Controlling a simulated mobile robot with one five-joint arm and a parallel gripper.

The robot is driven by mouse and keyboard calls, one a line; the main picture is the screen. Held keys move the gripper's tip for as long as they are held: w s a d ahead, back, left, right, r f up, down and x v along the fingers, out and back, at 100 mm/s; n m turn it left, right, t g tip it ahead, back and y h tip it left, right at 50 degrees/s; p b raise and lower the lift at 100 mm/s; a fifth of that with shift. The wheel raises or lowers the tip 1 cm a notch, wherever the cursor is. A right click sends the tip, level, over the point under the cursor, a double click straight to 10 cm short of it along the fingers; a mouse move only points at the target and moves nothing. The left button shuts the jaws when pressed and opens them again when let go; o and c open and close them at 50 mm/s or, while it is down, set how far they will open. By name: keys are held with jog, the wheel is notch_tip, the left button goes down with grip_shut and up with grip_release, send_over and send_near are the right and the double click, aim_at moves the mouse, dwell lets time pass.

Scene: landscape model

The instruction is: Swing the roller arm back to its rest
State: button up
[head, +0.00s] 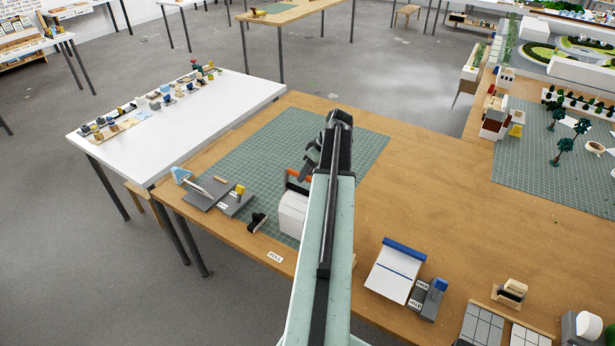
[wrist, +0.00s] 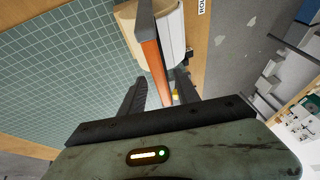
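The roller unit is a white drum (head: 292,213) on the green cutting mat, left of my arm in the head view. An orange bar (head: 293,183), apparently part of the roller arm, shows just behind it. In the wrist view the drum (wrist: 170,38) is at the top, and the orange bar (wrist: 157,72), with a dark side, runs down between my fingers. My gripper (wrist: 160,88) is open, with a finger on each side of the bar and gaps visible. In the head view my gripper (head: 308,167) is partly hidden by my arm. The rest position cannot be made out.
A ROLL label (head: 275,257) lies at the table's near edge. Left of the drum are a small black block (head: 257,222) and a grey board (head: 215,194) with a blue-topped tool. A white pad (head: 393,275) lies right of my arm. The table's middle right is clear.

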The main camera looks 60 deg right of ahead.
grip_shut()
